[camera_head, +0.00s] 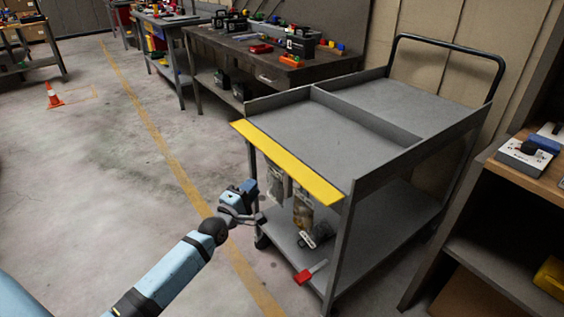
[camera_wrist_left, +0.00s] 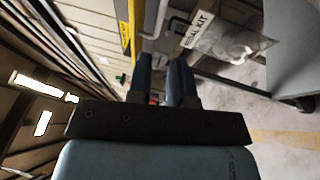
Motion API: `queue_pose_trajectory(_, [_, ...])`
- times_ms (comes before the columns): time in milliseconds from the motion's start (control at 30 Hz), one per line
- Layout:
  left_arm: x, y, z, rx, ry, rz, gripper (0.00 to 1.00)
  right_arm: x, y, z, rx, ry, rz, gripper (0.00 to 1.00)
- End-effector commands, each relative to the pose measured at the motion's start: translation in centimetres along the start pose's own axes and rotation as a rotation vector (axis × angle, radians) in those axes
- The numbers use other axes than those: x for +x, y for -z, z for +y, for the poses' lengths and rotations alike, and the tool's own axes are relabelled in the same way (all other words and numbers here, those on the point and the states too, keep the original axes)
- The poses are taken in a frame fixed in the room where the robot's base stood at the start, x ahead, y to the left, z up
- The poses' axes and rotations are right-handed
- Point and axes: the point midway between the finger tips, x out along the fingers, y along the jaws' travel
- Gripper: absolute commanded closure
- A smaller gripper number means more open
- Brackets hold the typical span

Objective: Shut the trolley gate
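The grey trolley (camera_head: 352,190) stands right of centre in the head view, with a top tray and a lower shelf. Its gate, a yellow panel (camera_head: 285,160), runs along the tray's near left edge and is folded outward, not upright. A yellow strip of it shows at the top of the left wrist view (camera_wrist_left: 126,28). My left gripper (camera_head: 246,217) is below and in front of the gate, apart from it. In the wrist view its two fingers (camera_wrist_left: 163,75) have a narrow empty gap between them. My right gripper is not in view.
Clear bags (camera_head: 305,213) hang under the gate; one labelled bag shows in the wrist view (camera_wrist_left: 228,38). A red-handled item (camera_head: 309,272) lies on the lower shelf. A workbench (camera_head: 265,68) stands behind, a wooden-topped shelf (camera_head: 535,180) at right.

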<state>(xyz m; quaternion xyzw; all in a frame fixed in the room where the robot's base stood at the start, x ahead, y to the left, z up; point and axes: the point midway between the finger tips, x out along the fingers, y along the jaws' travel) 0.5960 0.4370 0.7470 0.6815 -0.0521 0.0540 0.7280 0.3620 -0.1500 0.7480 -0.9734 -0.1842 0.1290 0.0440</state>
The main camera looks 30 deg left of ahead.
Motion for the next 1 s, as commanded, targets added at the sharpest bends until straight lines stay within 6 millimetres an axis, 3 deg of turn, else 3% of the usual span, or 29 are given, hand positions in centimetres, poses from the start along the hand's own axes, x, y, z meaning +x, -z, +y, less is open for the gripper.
queue_pose_trajectory(300, [6.9, -0.1, -0.1, 0.001, -0.004, -0.002, 0.8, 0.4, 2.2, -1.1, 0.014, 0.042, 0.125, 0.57])
queue_pose_trajectory(500, [10.1, -0.1, -0.1, 0.004, -0.001, -0.002, 0.8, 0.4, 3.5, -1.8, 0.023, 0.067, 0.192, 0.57])
queue_pose_trajectory(700, [11.5, -0.1, 0.0, 0.002, 0.0, -0.002, 0.8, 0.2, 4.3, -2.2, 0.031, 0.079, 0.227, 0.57])
queue_pose_trajectory(1000, [11.6, -0.1, 0.0, 0.003, 0.001, -0.002, 0.83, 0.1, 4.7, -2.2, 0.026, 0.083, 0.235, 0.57])
